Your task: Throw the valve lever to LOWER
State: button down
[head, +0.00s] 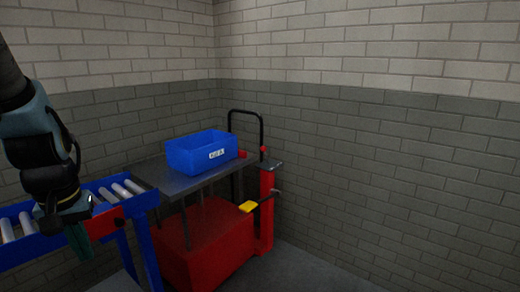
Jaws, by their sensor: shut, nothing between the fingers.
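A red lift table stands in the corner, with a red post (267,212) at its right end. A small red knob (263,149) sits above the post beside the black handle, and a small grey part (277,191) sticks out of the post's side. I cannot tell for sure which is the valve lever, and no LOWER marking is readable. My gripper (80,241) hangs at the left, pointing down, shut and empty, in front of the roller conveyor. It is well apart from the post.
A blue bin (187,159) with a white label sits on the dark lift platform (165,180). A yellow pedal (248,206) juts out above the red base (205,245). A blue roller conveyor (142,203) stands at the left. Brick walls close the back and right; floor shows at front right.

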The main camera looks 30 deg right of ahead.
aim_at(263, 148)
jog(key=i+l+u, duration=0.1)
jog(key=l, duration=0.35)
jog(key=i+l, duration=0.1)
jog(key=l, duration=0.35)
jog(key=i+l+u, duration=0.15)
jog(key=l, duration=0.75)
jog(key=i+u, duration=0.05)
